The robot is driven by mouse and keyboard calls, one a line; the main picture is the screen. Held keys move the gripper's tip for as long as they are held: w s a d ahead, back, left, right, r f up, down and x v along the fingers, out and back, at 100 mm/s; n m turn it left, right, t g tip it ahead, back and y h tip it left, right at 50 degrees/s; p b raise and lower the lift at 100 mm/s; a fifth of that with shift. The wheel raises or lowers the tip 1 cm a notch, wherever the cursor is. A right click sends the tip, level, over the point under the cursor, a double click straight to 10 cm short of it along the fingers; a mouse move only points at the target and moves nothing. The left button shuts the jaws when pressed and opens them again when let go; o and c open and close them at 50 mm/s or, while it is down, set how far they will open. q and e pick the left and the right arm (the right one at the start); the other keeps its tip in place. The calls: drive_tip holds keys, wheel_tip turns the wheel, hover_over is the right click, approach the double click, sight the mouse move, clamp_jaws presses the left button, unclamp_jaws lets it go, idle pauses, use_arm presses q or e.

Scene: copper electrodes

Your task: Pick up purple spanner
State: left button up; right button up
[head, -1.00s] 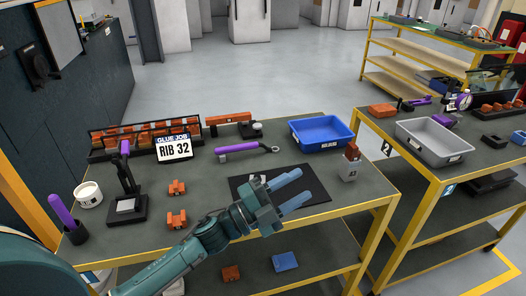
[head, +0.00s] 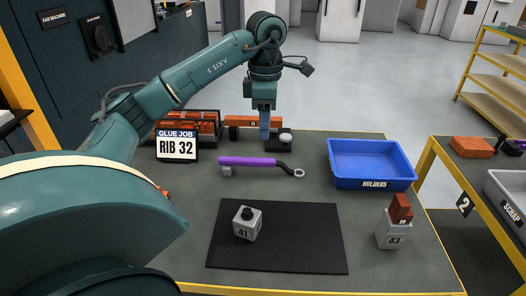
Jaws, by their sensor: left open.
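The purple spanner (head: 247,162) lies on the grey table, its purple handle to the left and its dark, ring-ended head to the right. My left arm comes in from the left and arches over the table's back. My left gripper (head: 265,128) points down, beyond the spanner in the picture and apart from it, near the orange bar. It is open, though its fingers overlap from this angle, and nothing shows between them. My right gripper is out of view.
A blue HOLDERS bin (head: 370,184) stands at the right. A black mat (head: 290,245) carries a grey block (head: 247,224) marked 41. Another grey block (head: 392,238) with a brown piece stands right of it. The GLUE JOB sign (head: 177,145) and orange parts rack are behind left.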

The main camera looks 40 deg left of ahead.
sight(269, 159)
use_arm(q)
drive_tip(key=f, duration=0.6)
drive_tip(key=shift+s+f, duration=0.2)
drive_tip(key=shift+f, duration=0.15)
drive_tip(key=shift+w+d+f, duration=0.1)
drive_tip(key=shift+w+f, duration=0.05)
drive_tip(key=shift+f, duration=0.75)
drive_tip(key=shift+w+d+f, duration=0.15)
drive_tip(key=shift+w+f, duration=0.05)
drive_tip(key=shift+f, duration=0.7)
drive_tip(key=shift+w+d+f, duration=0.1)
drive_tip(key=shift+w+f, duration=0.05)
drive_tip(key=shift+f, duration=0.75)
drive_tip(key=shift+c, duration=0.2)
clamp_jaws()
